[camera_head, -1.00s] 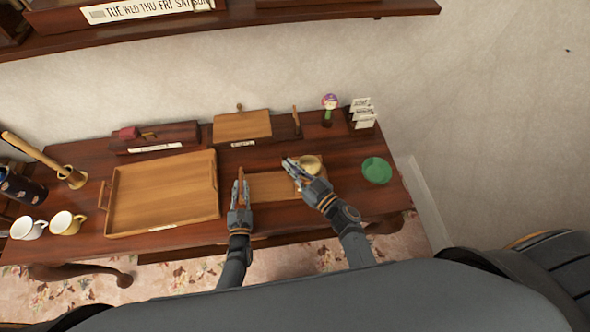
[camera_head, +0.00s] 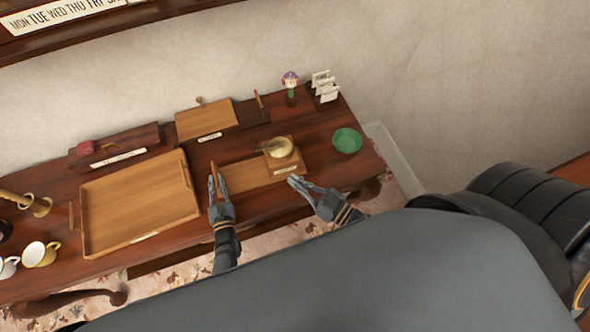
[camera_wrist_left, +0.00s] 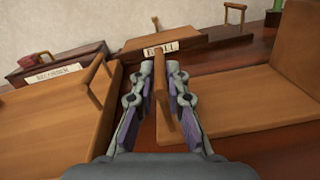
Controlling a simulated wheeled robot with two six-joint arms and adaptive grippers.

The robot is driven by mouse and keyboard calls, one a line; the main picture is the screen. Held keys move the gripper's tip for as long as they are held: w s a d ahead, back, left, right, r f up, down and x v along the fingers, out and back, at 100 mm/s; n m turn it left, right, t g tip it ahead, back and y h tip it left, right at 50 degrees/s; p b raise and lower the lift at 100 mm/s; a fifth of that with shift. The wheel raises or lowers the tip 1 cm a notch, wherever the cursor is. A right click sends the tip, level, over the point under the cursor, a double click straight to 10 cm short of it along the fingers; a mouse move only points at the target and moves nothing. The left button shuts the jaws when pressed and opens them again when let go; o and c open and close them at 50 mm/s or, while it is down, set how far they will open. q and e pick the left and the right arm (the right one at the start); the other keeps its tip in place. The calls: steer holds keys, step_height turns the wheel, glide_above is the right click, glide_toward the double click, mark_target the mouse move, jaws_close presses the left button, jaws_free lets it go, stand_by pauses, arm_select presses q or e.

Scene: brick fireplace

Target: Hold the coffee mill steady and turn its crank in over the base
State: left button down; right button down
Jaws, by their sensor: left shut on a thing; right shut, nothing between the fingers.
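The coffee mill (camera_head: 285,160) is a small wooden box with a brass dome (camera_head: 281,147), on the right end of a flat wooden base board (camera_head: 245,175). A short dark piece, perhaps the crank, sticks out left of the dome. My left gripper (camera_head: 217,183) is shut on an upright wooden handle at the board's left end. In the left wrist view the handle (camera_wrist_left: 160,85) stands between the fingers, and the mill's box (camera_wrist_left: 301,45) is at the right edge. My right gripper (camera_head: 298,182) is shut and empty, just in front of the mill and apart from it.
A large wooden tray (camera_head: 140,205) lies left of the board. A green bowl (camera_head: 347,141) stands right of the mill. Behind are a tilted wooden board (camera_head: 205,119), a small figure (camera_head: 290,85) and a card rack (camera_head: 325,88). Mugs (camera_head: 40,254) stand at the far left.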

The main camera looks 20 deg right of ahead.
arm_select(q)
steer(key=c, duration=1.3)
jaws_free()
steer(key=s, duration=1.2)
steer(key=shift+a, duration=0.4)
